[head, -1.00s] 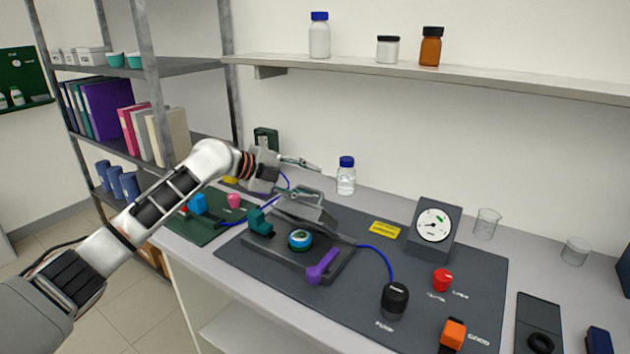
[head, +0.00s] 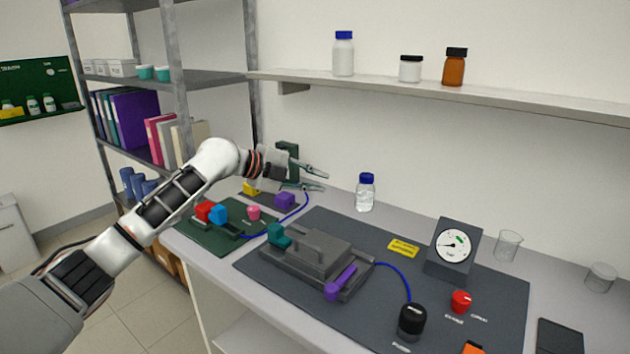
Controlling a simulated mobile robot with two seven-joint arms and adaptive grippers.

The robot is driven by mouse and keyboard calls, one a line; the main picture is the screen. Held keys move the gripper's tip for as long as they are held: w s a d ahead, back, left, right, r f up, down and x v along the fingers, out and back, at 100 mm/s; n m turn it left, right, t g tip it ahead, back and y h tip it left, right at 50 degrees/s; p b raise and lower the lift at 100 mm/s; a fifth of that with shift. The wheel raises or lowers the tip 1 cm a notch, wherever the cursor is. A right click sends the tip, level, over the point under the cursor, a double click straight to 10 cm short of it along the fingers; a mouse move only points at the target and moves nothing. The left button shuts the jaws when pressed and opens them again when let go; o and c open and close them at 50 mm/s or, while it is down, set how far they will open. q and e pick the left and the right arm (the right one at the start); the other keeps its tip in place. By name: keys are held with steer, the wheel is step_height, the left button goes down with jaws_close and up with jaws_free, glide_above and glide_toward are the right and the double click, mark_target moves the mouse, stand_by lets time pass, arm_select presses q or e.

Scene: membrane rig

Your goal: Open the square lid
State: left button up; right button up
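The square lid (head: 335,262) is grey with a raised bar handle (head: 312,240). It lies down flat on the dark grey rig base (head: 285,275), covering the inside. A teal clamp (head: 279,235) sits at the base's back left corner and a purple lever (head: 340,284) at its front right. My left gripper (head: 323,180) is open and empty, with its two fingers apart, above and behind the lid and not touching it. My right gripper is out of view.
A blue tube (head: 398,272) runs from the rig to a black knob (head: 412,320). A gauge (head: 453,246) and a red knob (head: 461,301) stand to the right. A blue-capped bottle (head: 366,193) stands behind. A green mat (head: 212,238) with coloured blocks lies left.

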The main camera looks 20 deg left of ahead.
arm_select(q)
steer(key=shift+s, duration=0.1)
steer(key=v, duration=1.2)
